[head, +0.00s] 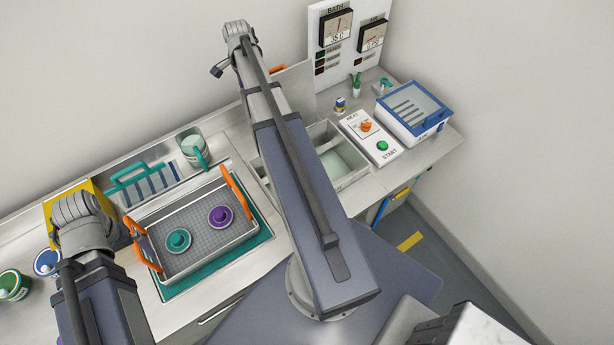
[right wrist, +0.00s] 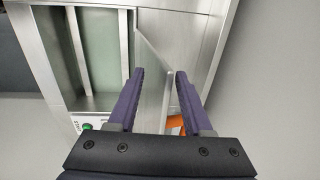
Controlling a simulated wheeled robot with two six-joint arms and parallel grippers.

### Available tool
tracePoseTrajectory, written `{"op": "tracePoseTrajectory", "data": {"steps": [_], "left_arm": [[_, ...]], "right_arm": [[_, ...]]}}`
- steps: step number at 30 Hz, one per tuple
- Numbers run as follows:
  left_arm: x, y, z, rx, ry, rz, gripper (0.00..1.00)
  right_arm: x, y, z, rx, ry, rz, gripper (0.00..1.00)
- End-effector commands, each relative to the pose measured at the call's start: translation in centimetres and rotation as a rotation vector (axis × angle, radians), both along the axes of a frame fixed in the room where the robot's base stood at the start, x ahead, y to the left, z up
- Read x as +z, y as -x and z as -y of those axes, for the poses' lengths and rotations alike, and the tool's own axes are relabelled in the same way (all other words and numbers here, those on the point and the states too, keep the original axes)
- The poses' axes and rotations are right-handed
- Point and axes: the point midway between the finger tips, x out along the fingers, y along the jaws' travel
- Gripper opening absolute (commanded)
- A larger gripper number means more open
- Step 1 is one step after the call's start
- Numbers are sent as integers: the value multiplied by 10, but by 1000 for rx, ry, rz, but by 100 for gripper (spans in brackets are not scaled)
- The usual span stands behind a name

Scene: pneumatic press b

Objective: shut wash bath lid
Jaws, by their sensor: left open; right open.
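The wash bath (head: 352,180) is a sunken metal basin with pale liquid, partly hidden behind my right arm. Its lid (head: 298,88) stands open, upright at the back of the basin; an orange handle (head: 278,69) shows at its top edge. In the right wrist view, the lid (right wrist: 153,75) is a thin grey panel reaching between the two open fingers of my right gripper (right wrist: 160,88). The orange handle (right wrist: 175,122) is near the right finger. I cannot tell whether the fingers touch the lid. My left gripper (head: 139,236) is open beside the basket's left orange handle.
A wire basket (head: 205,262) with a teal and a purple part sits on a teal mat left of the bath. A control box (head: 371,138) and a blue-framed case (head: 412,112) stand to the right. Gauges (head: 336,28) are on the back panel.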

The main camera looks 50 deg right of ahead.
Motion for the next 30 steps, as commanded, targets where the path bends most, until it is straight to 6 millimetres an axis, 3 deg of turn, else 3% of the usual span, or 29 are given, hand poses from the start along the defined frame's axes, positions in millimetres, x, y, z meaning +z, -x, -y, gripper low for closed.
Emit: {"op": "tracePoseTrajectory", "data": {"steps": [19,30], "left_arm": [[4,0,0,0,0,0,100],[4,0,0,0,0,0,100]], "right_arm": [[3,37,-12,0,0,-1,50],[4,39,-12,0,0,-1,50]]}}
